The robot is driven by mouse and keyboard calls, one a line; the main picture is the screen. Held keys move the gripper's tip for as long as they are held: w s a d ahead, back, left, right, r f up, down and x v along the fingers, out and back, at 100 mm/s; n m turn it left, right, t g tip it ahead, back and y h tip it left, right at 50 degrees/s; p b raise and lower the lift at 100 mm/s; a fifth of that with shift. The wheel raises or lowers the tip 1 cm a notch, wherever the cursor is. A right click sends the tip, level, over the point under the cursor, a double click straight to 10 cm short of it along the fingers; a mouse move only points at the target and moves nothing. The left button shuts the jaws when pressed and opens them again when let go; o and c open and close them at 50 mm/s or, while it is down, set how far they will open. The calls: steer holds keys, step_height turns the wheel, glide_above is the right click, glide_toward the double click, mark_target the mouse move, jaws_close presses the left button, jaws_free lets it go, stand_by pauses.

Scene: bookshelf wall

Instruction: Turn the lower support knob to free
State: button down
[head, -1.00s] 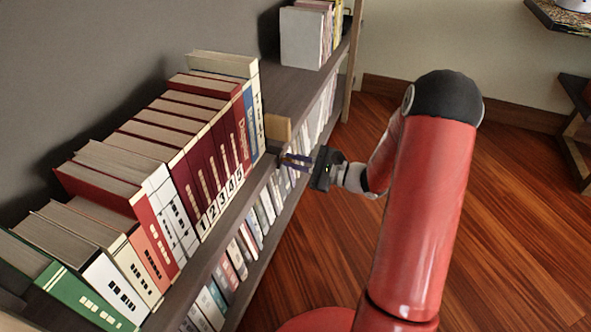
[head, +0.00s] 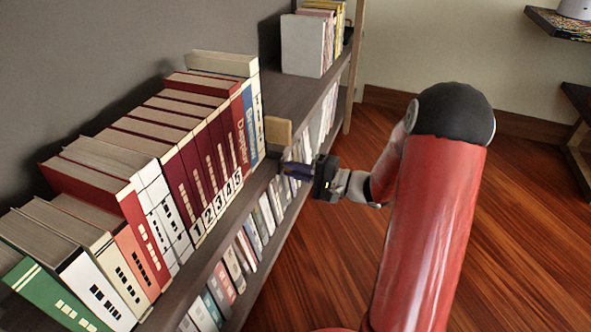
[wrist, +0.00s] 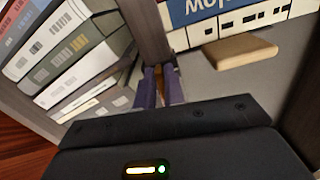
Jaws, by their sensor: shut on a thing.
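My gripper (head: 284,168) is at the front edge of the upper shelf, just right of the row of books. In the wrist view my gripper (wrist: 160,88) has its two dark fingers shut on a small orange-brown piece (wrist: 159,84), which looks like the knob at the shelf edge. Most of the knob is hidden between the fingers, so its turn position cannot be told. A light wooden support block (head: 278,130) stands on the shelf at the right end of the books; it also shows in the wrist view (wrist: 238,50).
Thick books (head: 190,150), several numbered, fill the upper shelf (head: 225,222) to the left of my gripper. A lower row of books (head: 238,262) stands beneath. Farther back is a white book group (head: 302,45).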

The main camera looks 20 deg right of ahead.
steer(key=shift+f+n, duration=0.1)
steer(key=shift+n, duration=0.4)
steer(key=c, duration=1.5)
jaws_free()
steer(key=v, duration=0.7)
steer(key=shift+s+d+p, duration=0.25)
steer(key=shift+d+p, duration=0.05)
